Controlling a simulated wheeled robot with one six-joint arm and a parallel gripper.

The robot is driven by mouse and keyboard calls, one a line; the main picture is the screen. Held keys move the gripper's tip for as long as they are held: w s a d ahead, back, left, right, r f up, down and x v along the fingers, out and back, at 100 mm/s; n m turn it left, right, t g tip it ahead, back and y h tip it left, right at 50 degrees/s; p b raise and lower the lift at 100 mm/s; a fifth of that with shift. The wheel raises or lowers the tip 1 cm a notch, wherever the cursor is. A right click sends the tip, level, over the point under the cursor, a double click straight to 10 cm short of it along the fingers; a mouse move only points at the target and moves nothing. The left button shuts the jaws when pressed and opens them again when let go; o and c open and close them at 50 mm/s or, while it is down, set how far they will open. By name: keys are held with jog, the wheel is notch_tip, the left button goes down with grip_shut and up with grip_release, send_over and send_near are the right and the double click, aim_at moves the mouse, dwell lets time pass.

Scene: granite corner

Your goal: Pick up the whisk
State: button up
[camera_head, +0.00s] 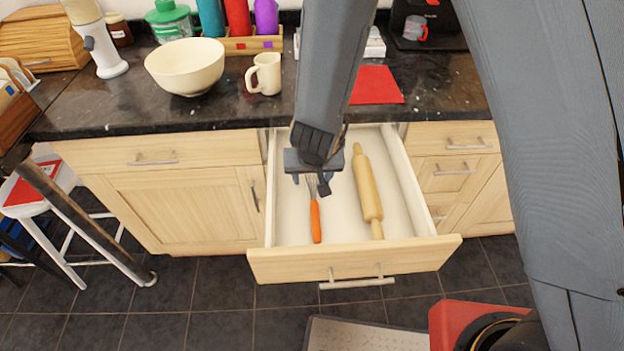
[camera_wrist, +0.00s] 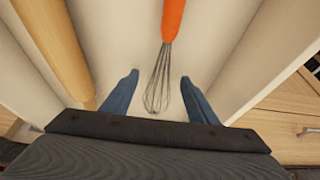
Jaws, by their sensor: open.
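The whisk (camera_head: 315,217) lies in the open drawer (camera_head: 288,228), with its orange handle toward the drawer front. In the head view my arm and gripper (camera_head: 318,185) hide most of its wire end. In the wrist view the whisk's wires (camera_wrist: 161,85) show fully, with the orange handle running up out of the picture. My gripper (camera_wrist: 160,82) is open, its two blue fingers on either side of the wires. The fingers look apart from the whisk. I cannot tell how far above the drawer floor they are.
A wooden rolling pin (camera_head: 368,190) lies in the drawer to the right of the whisk. The drawer's walls enclose both. A cream bowl (camera_head: 186,68), a mug (camera_head: 266,75) and a red mat (camera_head: 376,86) are on the dark counter (camera_head: 130,108) above. A stool (camera_head: 48,205) stands left.

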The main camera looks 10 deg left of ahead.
jog(key=c, duration=1.2)
jog(key=shift+o, duration=0.2)
notch_tip(320, 180, up, 18)
jog(key=p, duration=1.4)
jog(key=shift+r, duration=0.25)
